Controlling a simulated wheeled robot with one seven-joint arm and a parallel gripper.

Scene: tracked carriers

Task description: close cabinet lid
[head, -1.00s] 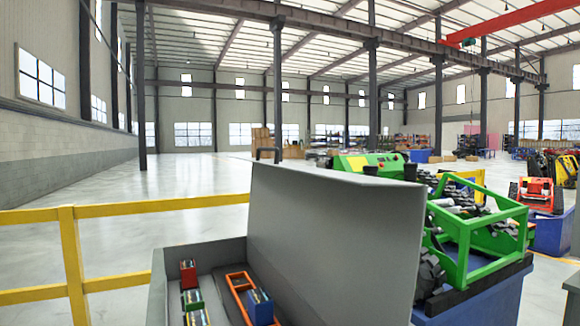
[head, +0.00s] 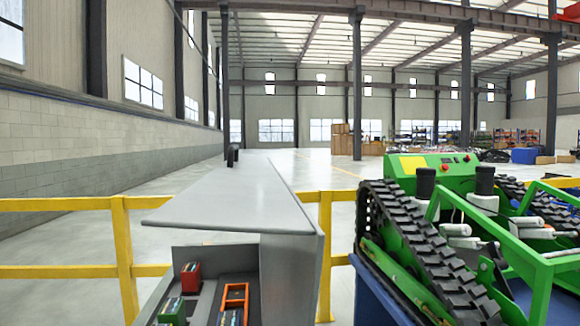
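The grey cabinet lid (head: 225,198) is in the middle left of the head view. It slopes out over the cabinet, partly lowered, with a clear gap between it and the cabinet body. A dark handle (head: 233,155) stands at its far end. The open grey cabinet (head: 155,300) shows below the lid's near edge. Inside are a red box (head: 190,273), a green box (head: 172,309) and an orange frame (head: 235,296). A tall grey panel (head: 290,281) stands at the right side of the cabinet. My gripper is not in view, so its hold on anything cannot be seen.
A green tracked carrier (head: 430,245) stands close on the right on a blue base (head: 380,296). A yellow railing (head: 122,245) runs behind the cabinet. Open floor lies beyond it. A block wall (head: 80,150) is on the left.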

